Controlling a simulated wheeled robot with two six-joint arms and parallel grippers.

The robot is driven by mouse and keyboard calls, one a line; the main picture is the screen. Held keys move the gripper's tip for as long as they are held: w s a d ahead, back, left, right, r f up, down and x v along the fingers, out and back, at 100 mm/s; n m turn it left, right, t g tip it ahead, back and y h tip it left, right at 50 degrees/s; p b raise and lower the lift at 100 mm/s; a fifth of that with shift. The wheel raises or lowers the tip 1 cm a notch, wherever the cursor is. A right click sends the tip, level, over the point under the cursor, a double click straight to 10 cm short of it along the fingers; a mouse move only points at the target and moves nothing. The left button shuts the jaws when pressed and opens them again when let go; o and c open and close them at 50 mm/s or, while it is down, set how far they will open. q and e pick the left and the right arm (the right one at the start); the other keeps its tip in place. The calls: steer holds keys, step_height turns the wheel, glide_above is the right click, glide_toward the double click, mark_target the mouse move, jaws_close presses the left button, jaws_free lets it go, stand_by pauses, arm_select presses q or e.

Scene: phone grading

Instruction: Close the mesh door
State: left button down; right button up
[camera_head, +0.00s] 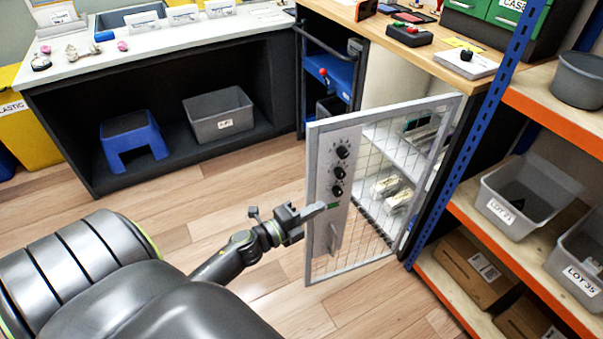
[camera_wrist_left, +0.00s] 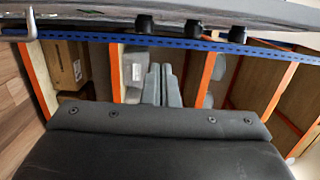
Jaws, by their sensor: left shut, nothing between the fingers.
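The mesh door (camera_head: 376,250) is a pale grey frame with wire mesh, standing open from the cabinet under the wooden counter. Its solid panel (camera_head: 327,172) carries three black knobs and a grey handle (camera_head: 333,238) below them. My left gripper (camera_head: 328,206) is shut and empty, at the door's free left edge beside the panel, below the knobs; I cannot tell if it touches. In the left wrist view its closed fingers (camera_wrist_left: 163,86) point toward the door edge (camera_wrist_left: 175,12), where the knobs and handle show along the top. My right gripper is not in view.
A blue post (camera_head: 482,125) and orange-edged shelves with grey bins (camera_head: 525,212) stand right of the door. A white-topped workbench (camera_head: 190,38) is at the back left, with a blue stool (camera_head: 133,139) beneath. The wooden floor left of the door is open.

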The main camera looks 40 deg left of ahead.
mark_target(317, 193)
arm_select(q)
steer(key=w, duration=0.2)
steer(key=w+a, duration=0.1)
steer(key=w, duration=0.1)
steer(key=shift+w+a+f+b, duration=0.1)
steer(key=shift+a+b, duration=0.1)
steer(key=shift+b, duration=0.15)
steer(key=shift+w+a, duration=0.3)
steer(key=shift+a, duration=0.25)
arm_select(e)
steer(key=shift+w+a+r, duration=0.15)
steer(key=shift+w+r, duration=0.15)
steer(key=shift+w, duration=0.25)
arm_select(q)
steer(key=shift+w+a+b, duration=0.1)
steer(key=shift+a+b, duration=0.1)
steer(key=shift+b, duration=0.1)
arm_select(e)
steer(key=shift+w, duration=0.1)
